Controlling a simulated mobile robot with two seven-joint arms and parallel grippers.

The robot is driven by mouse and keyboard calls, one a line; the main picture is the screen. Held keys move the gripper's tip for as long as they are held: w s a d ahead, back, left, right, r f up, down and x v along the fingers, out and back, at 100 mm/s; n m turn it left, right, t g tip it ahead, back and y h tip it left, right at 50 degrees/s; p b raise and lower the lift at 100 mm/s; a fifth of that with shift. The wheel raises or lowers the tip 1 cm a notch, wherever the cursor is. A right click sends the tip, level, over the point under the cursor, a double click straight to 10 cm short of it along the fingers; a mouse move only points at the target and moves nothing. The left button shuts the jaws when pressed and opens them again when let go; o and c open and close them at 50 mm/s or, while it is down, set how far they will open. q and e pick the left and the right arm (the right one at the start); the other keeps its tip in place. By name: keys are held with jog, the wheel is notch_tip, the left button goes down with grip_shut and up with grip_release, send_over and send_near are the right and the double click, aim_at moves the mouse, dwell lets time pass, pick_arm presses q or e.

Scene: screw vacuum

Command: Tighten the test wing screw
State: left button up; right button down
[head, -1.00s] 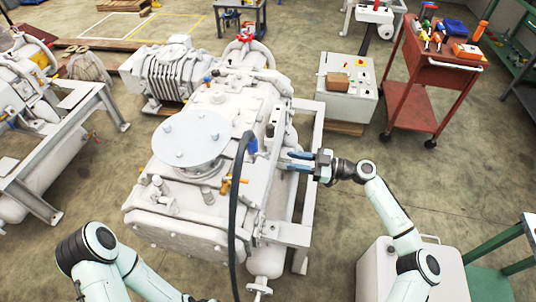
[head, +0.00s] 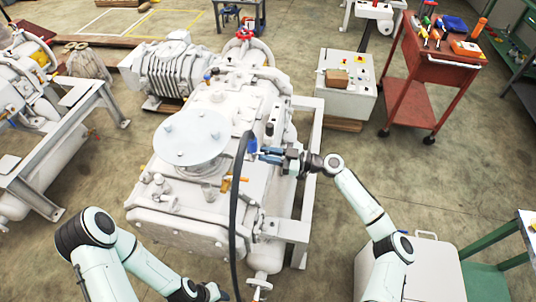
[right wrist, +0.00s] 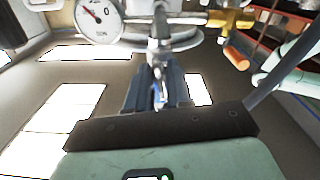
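The large white vacuum pump (head: 225,110) fills the middle of the head view. My right gripper (head: 260,154) is at the pump's right side, pointing left, close to a small blue part (head: 252,142) beside a black hose (head: 236,200). Its two blue-grey fingers look apart with a narrow gap. In the right wrist view the fingers (right wrist: 160,88) point at metal fittings below a round gauge (right wrist: 98,18). I cannot make out the wing screw clearly; the fingers may hide it. My left gripper (head: 218,292) is low at the bottom edge, partly cut off.
The black hose curves down in front of the pump. A yellow-orange valve handle (head: 228,182) is left of the hose. A white control box (head: 347,88) and a red tool cart (head: 440,58) stand to the right.

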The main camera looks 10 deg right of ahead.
jog(key=shift+f+m+b, duration=0.15)
jog(key=shift+m+b, duration=0.55)
jog(key=shift+m, duration=0.6)
jog(key=m+b, duration=0.6)
jog(key=m, duration=0.1)
jog(key=shift+w+m+b, duration=0.1)
jog(key=shift+m+b, duration=0.55)
jog(key=shift+m, duration=0.45)
jog(key=m, duration=0.3)
jog(key=shift+m, duration=0.3)
jog(key=m, duration=0.3)
jog(key=shift+r+m, duration=0.2)
jog(key=shift+m, duration=0.1)
jog(key=m+p, duration=0.1)
jog(key=m, duration=0.2)
jog(key=shift+w+m, duration=0.1)
jog(key=shift+m, duration=0.2)
pick_arm(q)
jog(key=s+f+g+p, duration=0.1)
jog(key=s+f, duration=0.6)
jog(key=f, duration=0.1)
jog(key=shift+s+f, duration=0.15)
jog(key=shift+f, duration=0.05)
pick_arm(e)
jog(key=shift+f+m, duration=0.1)
jog(key=shift+m, duration=1.5)
jog(key=shift+d, duration=0.1)
